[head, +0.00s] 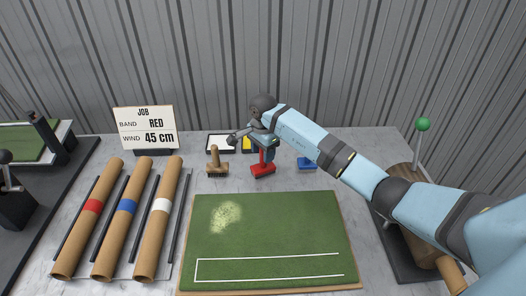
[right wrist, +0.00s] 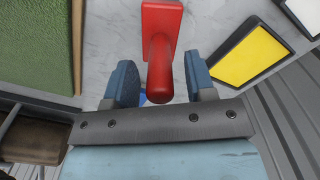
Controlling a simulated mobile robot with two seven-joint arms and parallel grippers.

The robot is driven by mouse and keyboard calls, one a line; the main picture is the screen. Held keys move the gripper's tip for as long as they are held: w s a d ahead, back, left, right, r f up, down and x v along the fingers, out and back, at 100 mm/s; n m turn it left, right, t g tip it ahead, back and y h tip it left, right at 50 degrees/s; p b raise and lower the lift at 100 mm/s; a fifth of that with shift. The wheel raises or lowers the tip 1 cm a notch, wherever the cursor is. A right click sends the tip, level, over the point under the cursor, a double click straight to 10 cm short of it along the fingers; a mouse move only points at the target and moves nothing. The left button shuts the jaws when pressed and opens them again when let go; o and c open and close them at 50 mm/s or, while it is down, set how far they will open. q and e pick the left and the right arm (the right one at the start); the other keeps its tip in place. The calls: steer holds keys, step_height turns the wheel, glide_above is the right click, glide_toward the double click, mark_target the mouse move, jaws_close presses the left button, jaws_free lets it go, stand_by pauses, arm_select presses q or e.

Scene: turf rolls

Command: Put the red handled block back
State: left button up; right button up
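The red handled block (head: 263,170) stands upright on the grey table, just behind the green turf mat (head: 275,235). My right gripper (head: 265,143) is over it, reaching down from above. In the right wrist view, the red block (right wrist: 162,14) has its upright handle (right wrist: 160,72) between the two fingers of the right gripper (right wrist: 161,83). The fingers are apart, with a gap visible on both sides of the handle, so the gripper is open around or just above it. My left gripper is not in view.
A brown-handled brush (head: 217,170) stands left of the red block and a blue block (head: 306,163) right of it. Black-framed white (head: 219,140) and yellow (head: 247,144) panels lie behind. Banded rolls (head: 127,205) lie left, and a sign (head: 147,128) stands behind them. A green-knobbed lever (head: 423,125) is right.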

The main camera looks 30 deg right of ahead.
steer(key=shift+r, duration=0.1)
steer(key=shift+r, duration=0.25)
step_height(320, 180, up, 12)
steer(key=shift+f+b, duration=0.15)
steer(key=shift+b, duration=0.3)
stand_by(0.3)
